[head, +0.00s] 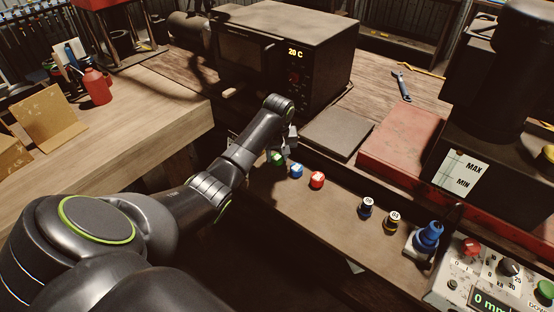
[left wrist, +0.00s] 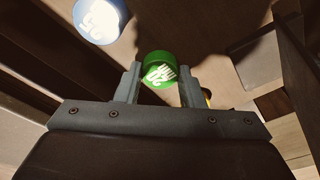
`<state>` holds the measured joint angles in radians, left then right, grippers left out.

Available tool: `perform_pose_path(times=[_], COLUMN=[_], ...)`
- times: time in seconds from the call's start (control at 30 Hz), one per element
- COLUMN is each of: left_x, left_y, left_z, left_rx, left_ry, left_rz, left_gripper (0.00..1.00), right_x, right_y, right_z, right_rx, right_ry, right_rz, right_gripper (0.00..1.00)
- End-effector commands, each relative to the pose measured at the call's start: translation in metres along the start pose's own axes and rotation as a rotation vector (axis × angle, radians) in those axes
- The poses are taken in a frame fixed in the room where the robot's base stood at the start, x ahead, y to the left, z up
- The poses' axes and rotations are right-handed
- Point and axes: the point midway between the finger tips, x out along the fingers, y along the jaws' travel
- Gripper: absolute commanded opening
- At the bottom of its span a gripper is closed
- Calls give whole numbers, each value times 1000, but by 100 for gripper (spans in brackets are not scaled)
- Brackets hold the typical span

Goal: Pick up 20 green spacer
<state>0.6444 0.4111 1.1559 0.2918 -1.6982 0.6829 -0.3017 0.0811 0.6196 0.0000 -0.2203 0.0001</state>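The green spacer (head: 278,158) stands at the left end of a row on the wooden bench strip, partly hidden by my left gripper. In the left wrist view the green spacer (left wrist: 160,70) shows white markings on its top and sits between the fingertips. My left gripper (head: 287,143) reaches down over it; in the left wrist view its two fingers (left wrist: 160,85) are apart, one on each side of the spacer. Whether they touch it, I cannot tell. My right gripper is not in view.
A blue spacer (head: 297,171) stands beside the green one, also in the left wrist view (left wrist: 99,18). A red spacer (head: 317,179) and two dark pieces (head: 367,206) follow to the right. An oven (head: 285,55) stands behind; a control panel (head: 495,280) is at lower right.

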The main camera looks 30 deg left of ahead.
Motion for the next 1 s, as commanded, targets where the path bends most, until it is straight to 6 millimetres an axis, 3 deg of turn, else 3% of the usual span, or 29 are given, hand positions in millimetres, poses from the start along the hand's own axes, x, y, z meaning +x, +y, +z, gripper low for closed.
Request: perform_pose_path(times=[0.17, 0.47, 0.8, 1.0], left_x=[-1, -7, -70, -95], left_y=[0, 0, 0, 0], left_z=[0, -2, -12, -15], left_rx=[0, 0, 0, -1], left_ry=[1, 4, 6, 3], left_rz=[0, 2, 2, 2], left_gripper=[8, 8, 8, 8], right_x=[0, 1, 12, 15], right_y=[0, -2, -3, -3], right_z=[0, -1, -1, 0], right_rx=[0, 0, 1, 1], right_ry=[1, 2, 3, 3], right_rz=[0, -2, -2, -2], right_gripper=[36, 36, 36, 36])
